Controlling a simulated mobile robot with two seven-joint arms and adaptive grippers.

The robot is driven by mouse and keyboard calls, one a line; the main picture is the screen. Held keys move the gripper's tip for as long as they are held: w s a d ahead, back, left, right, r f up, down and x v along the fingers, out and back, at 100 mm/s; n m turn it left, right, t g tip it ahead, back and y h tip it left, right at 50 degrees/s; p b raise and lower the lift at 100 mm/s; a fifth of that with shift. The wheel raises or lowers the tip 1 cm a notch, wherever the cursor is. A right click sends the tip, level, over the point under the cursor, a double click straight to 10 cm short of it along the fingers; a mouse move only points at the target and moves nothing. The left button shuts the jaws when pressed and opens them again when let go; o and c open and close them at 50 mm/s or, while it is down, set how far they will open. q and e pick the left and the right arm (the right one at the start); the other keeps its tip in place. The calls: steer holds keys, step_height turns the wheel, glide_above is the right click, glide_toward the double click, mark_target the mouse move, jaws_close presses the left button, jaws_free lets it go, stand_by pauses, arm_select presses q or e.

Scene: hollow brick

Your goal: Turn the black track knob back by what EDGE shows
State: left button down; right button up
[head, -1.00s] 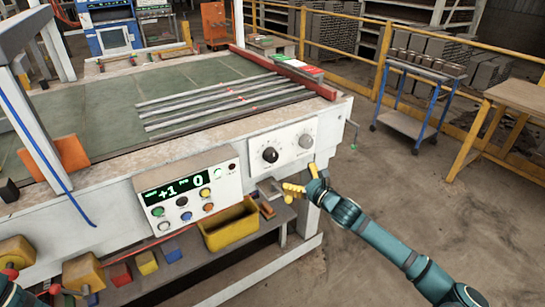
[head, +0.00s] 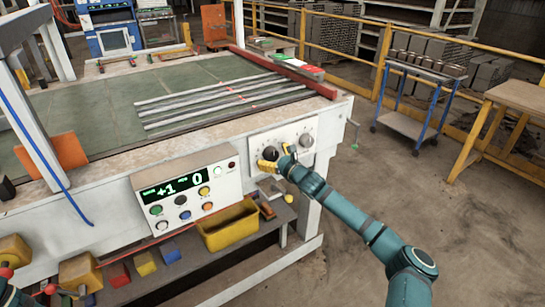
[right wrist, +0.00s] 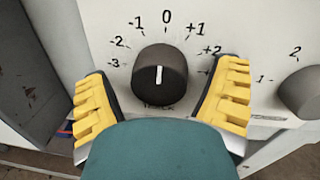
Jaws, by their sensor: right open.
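The black track knob (right wrist: 160,73) sits on a white panel between my right gripper's (right wrist: 163,95) open yellow fingers in the right wrist view. Its white mark points up, close to 0 on a scale from -3 to about +3. In the head view the gripper (head: 275,160) is at the panel, in front of the knob's lower part. I see no clear contact with the knob. The display (head: 176,187) on the control box reads +1 at left and 0 at right; its small captions are hard to read.
A second knob (right wrist: 301,93) is close by on the right, with its own scale. The control box (head: 190,195) with coloured buttons and a yellow bin (head: 230,226) are left of and below the panel.

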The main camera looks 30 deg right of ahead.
steer(key=shift+w, duration=0.1)
steer(key=c, duration=1.2)
steer(key=shift+n, duration=0.3)
steer(key=shift+n+b, duration=0.6)
steer(key=shift+n, duration=1.9)
steer(key=shift+r, duration=0.1)
steer(key=o, duration=1.2)
